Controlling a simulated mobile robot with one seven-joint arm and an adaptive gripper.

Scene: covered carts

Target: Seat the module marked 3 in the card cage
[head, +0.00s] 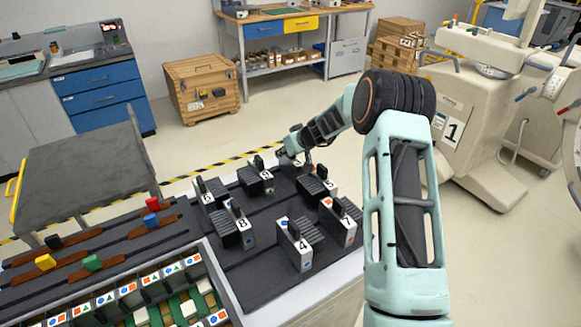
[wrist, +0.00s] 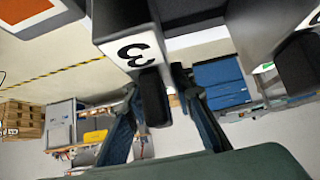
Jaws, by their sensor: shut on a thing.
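The module marked 3 (wrist: 135,48) shows in the wrist view, its white label upside down and a black handle below it. My gripper (wrist: 162,108) is shut on this handle, one finger on each side. In the head view my gripper (head: 304,166) is at the far side of the dark mat; the module 3 is not clearly made out there. I cannot tell whether it is clear of the mat. The card cage (head: 222,276) is at the lower left of the head view, with a row of coloured-shape labels and green and white parts inside; it is partly cut off.
Modules marked 4 (head: 301,250), 7 (head: 345,229), 8 (head: 243,231) and 5 (head: 329,187) stand with others on the dark mat (head: 262,277). Coloured blocks sit on brown strips left of them. A covered cart (head: 80,167) is at the left.

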